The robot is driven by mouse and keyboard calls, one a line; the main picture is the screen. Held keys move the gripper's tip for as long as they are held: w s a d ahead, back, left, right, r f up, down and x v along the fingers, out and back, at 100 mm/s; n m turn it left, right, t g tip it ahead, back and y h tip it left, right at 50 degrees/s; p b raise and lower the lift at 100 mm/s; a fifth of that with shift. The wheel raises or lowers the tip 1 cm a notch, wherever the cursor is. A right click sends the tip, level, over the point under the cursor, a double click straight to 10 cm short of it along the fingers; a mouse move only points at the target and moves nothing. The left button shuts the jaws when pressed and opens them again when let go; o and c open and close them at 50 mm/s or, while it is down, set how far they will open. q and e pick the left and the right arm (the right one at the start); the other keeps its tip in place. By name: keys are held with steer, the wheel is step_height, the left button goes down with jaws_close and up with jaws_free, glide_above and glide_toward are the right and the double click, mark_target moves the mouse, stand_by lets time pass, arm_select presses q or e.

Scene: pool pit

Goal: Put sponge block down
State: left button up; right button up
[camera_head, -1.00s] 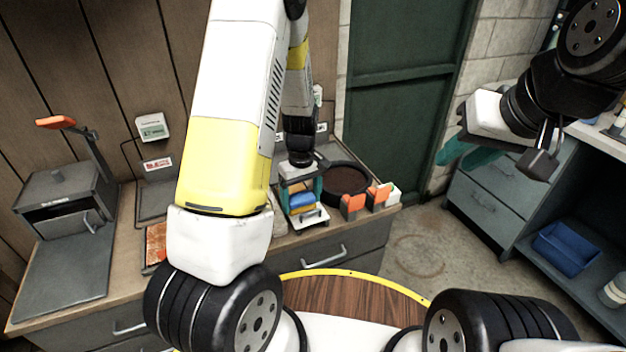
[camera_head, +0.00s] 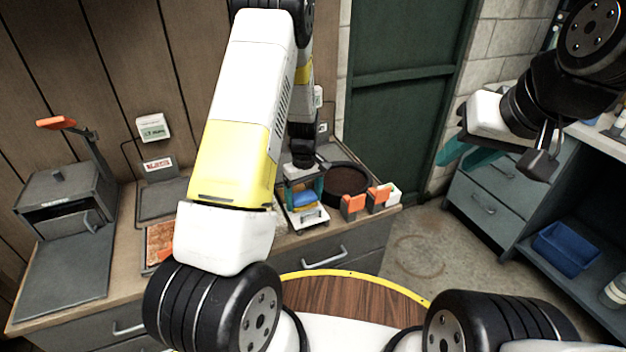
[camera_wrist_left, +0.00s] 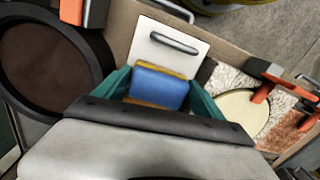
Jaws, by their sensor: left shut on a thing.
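A blue and yellow sponge block (camera_head: 303,200) is between the teal fingers of my left gripper (camera_head: 304,190), which is shut on it. In the left wrist view the sponge block (camera_wrist_left: 158,84) shows its blue face between both fingers. A white plate with a metal handle (camera_wrist_left: 165,45) lies just beyond it; in the head view the plate (camera_head: 312,220) is below the gripper. I cannot tell whether the sponge touches the plate. My right gripper (camera_head: 470,154) is open and empty, far from the bench at the right.
A round dark pan (camera_head: 345,182) stands right beside the plate, with orange-and-grey blocks (camera_head: 352,206) in front of it. A grey box with a raised orange handle (camera_head: 65,190) is at the bench's left. A blue bin (camera_head: 566,248) sits on the right shelf.

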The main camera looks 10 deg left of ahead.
mark_target(305, 196)
arm_select(q)
steer(key=o, duration=1.9)
step_height(305, 196, up, 12)
steer(key=s+d+r+m+t+h, duration=0.1)
steer(key=s+r+m+t, duration=0.1)
steer(key=s+r, duration=0.45)
steer(key=s+r+m+t+h, duration=0.1)
steer(key=s+r+m, duration=0.15)
steer(key=r, duration=0.75)
steer(key=s+r+m+t, duration=0.1)
steer(key=s+r, duration=0.1)
steer(key=s, duration=0.3)
steer(key=s+r+m+t, duration=0.1)
steer(key=s+r+m, duration=0.1)
steer(key=s, duration=0.2)
steer(key=s+r+m+t, duration=0.1)
steer(key=s+r, duration=0.1)
steer(key=s, duration=0.3)
steer(key=shift+s+d+r+m+t, duration=0.2)
steer(key=shift+s+d+m+t, duration=0.05)
steer(key=shift+s+d+t, duration=0.1)
